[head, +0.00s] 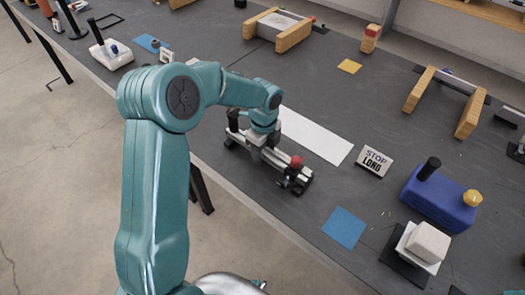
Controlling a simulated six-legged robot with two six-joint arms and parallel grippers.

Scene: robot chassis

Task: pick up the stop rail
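The stop rail (284,164) looks like a long silver and black bar with a red knob near its right end. It lies on the dark table near the front edge, slanting from upper left to lower right. My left arm reaches over from the left, and my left gripper (256,144) is down at the middle of the rail. The wrist and the small scale hide the fingertips, so I cannot tell whether they grip it. My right gripper is not in view.
A white strip (318,136) lies just behind the rail. A blue square (344,227), a blue block with a black knob (438,197) and a white block (428,242) sit to the right. Wooden-sided fixtures (278,28) stand farther back. The table's front edge is close to the rail.

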